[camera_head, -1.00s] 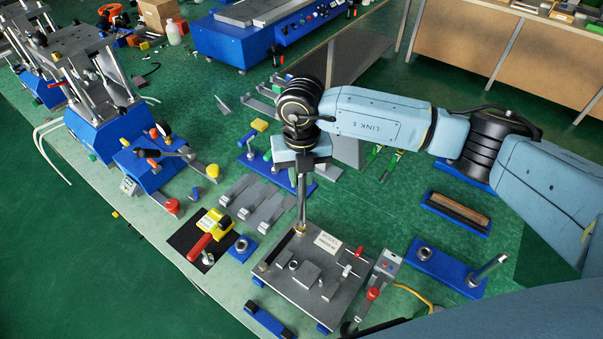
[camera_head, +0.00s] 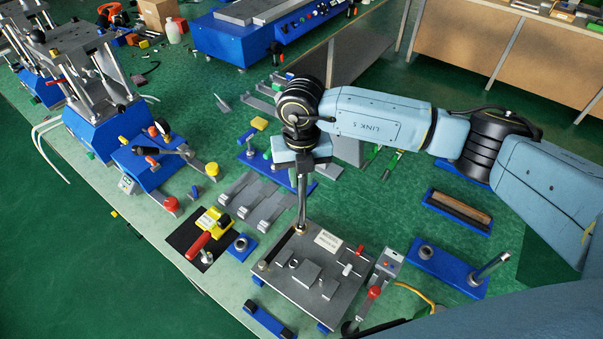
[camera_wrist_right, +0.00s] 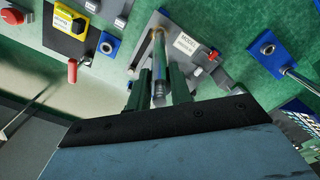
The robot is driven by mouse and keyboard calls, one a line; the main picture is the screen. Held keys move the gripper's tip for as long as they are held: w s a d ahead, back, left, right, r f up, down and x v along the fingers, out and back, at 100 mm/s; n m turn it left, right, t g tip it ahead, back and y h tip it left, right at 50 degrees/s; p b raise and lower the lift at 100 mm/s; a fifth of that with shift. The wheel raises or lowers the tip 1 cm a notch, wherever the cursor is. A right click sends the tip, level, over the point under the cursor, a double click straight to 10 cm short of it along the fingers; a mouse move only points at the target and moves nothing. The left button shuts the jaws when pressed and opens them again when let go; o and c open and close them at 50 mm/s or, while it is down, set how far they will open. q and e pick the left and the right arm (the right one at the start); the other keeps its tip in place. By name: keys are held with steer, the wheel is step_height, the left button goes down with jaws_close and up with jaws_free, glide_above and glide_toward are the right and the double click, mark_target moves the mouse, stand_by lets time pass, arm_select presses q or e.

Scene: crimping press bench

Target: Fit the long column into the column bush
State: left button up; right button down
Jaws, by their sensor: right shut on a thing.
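The long column (camera_head: 301,205) is a slim, shiny metal rod held upright in my right gripper (camera_head: 301,172). In the right wrist view the column (camera_wrist_right: 159,62) runs from between the two dark fingers (camera_wrist_right: 160,90) toward the grey fixture plate (camera_head: 272,268). The column's lower end meets the back corner of the plate, where a small brass-coloured ring, likely the column bush (camera_head: 300,231), shows around its foot. I cannot tell how deep the end sits in it. My left gripper is out of view.
A blue base (camera_head: 448,268) with a bush and a tilted-looking pin stands to the right.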

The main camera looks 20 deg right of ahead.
steer(key=shift+f+b, duration=0.8)
steer(key=shift+f, duration=0.1)
steer(key=c, duration=1.2)
jaws_free()
step_height(320, 180, up, 13)
steer(key=shift+r+b, duration=0.2)
steer(key=shift+b, duration=0.5)
